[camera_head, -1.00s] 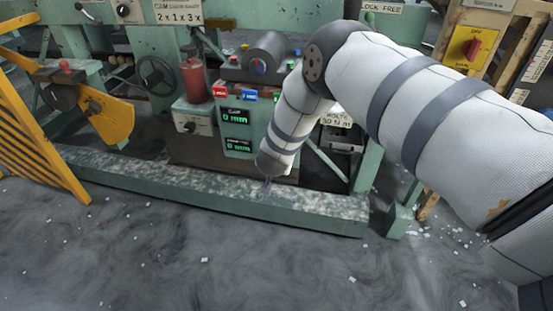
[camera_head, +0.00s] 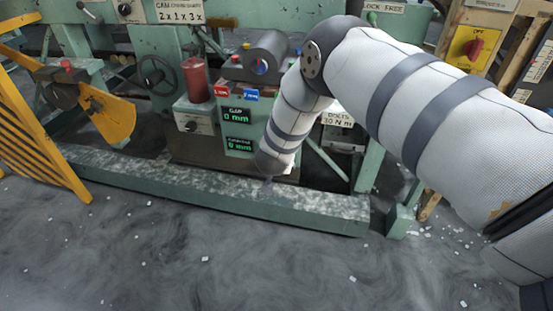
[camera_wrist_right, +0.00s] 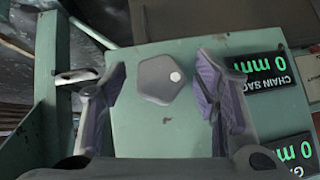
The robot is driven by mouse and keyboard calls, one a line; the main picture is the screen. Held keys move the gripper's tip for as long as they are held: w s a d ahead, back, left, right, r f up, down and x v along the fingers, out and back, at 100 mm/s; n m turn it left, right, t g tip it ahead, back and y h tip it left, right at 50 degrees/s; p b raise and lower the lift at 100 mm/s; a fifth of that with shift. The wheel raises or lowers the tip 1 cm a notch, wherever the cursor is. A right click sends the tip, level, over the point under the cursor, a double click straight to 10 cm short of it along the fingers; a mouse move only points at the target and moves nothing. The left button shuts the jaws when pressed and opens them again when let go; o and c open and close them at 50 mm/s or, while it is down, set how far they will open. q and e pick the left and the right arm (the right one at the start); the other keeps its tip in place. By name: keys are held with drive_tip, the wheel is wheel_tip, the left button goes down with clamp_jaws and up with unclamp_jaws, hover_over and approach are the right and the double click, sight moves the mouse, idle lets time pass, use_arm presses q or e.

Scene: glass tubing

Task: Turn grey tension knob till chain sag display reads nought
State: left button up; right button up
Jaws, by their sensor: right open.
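The grey tension knob (camera_wrist_right: 158,82), a rounded five-sided cap with a pale dot, sits on a green panel in the right wrist view. My right gripper (camera_wrist_right: 161,66) is open, with one finger on each side of the knob and visible gaps between. The chain sag display (camera_wrist_right: 266,66) beside it reads 0 mm in green. In the head view the panel's lower display (camera_head: 238,145) is lit, but its small digit is hard to read. My right arm covers the knob there, and the gripper is mostly hidden. My left gripper is out of view.
A gap display (camera_wrist_right: 296,152) also reads 0 mm; it shows in the head view (camera_head: 236,115) too. A green beam (camera_head: 200,188) runs along the floor before the machine. A yellow striped guard (camera_head: 38,130) stands at left. A metal handle (camera_wrist_right: 77,77) is near the left finger.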

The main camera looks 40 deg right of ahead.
drive_tip(key=v, duration=1.1)
drive_tip(key=shift+r, duration=0.2)
drive_tip(key=shift+s, duration=0.15)
